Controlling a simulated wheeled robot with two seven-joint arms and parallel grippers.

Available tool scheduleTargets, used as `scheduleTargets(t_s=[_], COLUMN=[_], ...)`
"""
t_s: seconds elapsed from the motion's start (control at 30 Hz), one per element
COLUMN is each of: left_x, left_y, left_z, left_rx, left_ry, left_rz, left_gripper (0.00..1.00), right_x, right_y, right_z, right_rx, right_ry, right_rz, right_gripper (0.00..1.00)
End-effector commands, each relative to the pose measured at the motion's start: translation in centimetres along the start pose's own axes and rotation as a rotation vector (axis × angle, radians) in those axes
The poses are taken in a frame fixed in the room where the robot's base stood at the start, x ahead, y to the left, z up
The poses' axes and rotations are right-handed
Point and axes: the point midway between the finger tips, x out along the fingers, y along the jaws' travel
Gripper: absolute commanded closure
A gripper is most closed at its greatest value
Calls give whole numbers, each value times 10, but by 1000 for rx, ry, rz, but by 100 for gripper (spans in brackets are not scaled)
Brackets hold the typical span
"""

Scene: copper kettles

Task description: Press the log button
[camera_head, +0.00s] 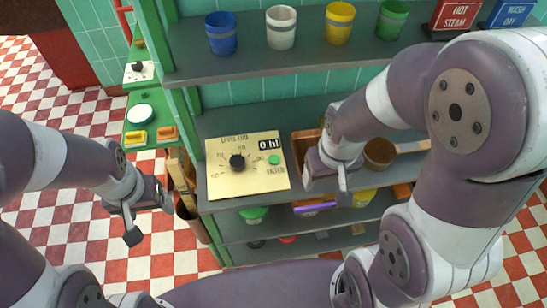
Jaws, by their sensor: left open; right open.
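A cream panel (224,182) lies on the grey middle shelf. It carries a black dial knob (237,162), a small display (269,145) that seems to read "0 h1", and a round green button (274,160) with small print below it that I cannot read well. My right gripper (326,190) is open and empty, just right of the panel and apart from the button. My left gripper (150,221) is open and empty over the floor, left of the shelf.
Blue (221,35), white (281,28), yellow (339,22) and green (391,18) cups stand on the upper shelf (300,62), which overhangs behind the panel. A brown pot (379,153) stands right of my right gripper. A green side counter (150,118) holds sponges.

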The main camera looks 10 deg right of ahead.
Motion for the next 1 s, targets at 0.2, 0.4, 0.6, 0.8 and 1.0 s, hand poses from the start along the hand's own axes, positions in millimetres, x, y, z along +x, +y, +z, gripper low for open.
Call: scheduleTargets(t_s=[0.2,0.4,0.6,0.8,1.0], left_x=[0,0,0,0,0], left_y=[0,0,0,0,0], left_z=[0,0,0,0,0], left_rx=[0,0,0,0,0], left_ry=[0,0,0,0,0], left_rz=[0,0,0,0,0], left_gripper=[25,25,25,25,25], right_x=[0,0,0,0,0], right_y=[0,0,0,0,0], right_z=[0,0,0,0,0], right_rx=[0,0,0,0,0], right_ry=[0,0,0,0,0], right_rz=[0,0,0,0,0], right_gripper=[30,79,100,100,100])
